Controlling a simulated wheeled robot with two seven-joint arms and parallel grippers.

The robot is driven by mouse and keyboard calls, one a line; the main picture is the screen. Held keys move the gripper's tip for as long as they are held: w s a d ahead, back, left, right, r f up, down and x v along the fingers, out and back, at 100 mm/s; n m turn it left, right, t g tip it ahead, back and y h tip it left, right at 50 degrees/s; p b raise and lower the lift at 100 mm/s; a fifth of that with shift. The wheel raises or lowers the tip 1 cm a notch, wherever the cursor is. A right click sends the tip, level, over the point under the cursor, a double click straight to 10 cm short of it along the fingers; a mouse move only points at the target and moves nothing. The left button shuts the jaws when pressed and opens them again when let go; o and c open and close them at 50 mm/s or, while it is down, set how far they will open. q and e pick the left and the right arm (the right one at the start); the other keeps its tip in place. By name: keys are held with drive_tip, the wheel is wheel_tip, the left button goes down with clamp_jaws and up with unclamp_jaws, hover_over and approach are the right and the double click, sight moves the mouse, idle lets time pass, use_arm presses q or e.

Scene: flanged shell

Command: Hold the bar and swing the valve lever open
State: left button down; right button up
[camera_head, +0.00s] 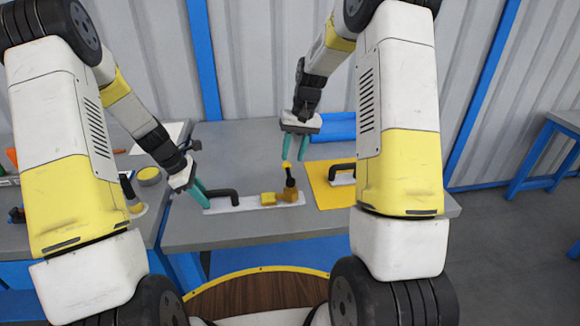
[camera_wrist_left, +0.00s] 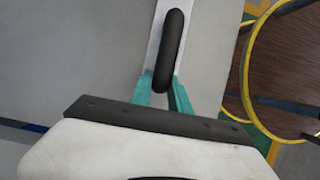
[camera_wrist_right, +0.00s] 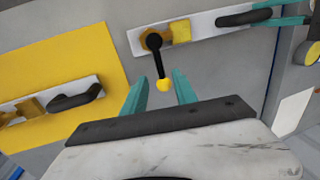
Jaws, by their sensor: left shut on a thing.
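A white plate (camera_head: 245,203) on the grey table carries a black bar (camera_head: 222,192), a yellow block (camera_head: 268,198) and a brass valve (camera_head: 291,195). The valve's black lever (camera_wrist_right: 158,60) ends in a yellow knob (camera_wrist_right: 163,86). My left gripper (camera_head: 203,194) is shut on the bar's left end; the left wrist view shows the bar (camera_wrist_left: 169,50) between the teal fingers. My right gripper (camera_head: 294,156) is open above the valve. In the right wrist view the knob shows between its fingers, with gaps on both sides; I cannot tell its depth relative to the fingertips.
A yellow mat (camera_head: 322,190) at right bears a second plate with a black bar (camera_wrist_right: 90,94), partly behind my right arm in the head view. Blue rolls (camera_head: 335,126) lie at the back. A cluttered side table stands at left, with a yellow-topped round item (camera_head: 149,174).

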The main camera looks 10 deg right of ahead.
sight(289, 171)
drive_tip(key=shift+a+f, duration=0.2)
drive_tip(key=shift+f, duration=0.65)
drive_tip(key=shift+a+f, duration=0.15)
drive_tip(key=shift+f, duration=0.7)
drive_tip(key=shift+a+f, duration=0.2)
drive_tip(key=shift+f, duration=0.65)
clamp_jaws()
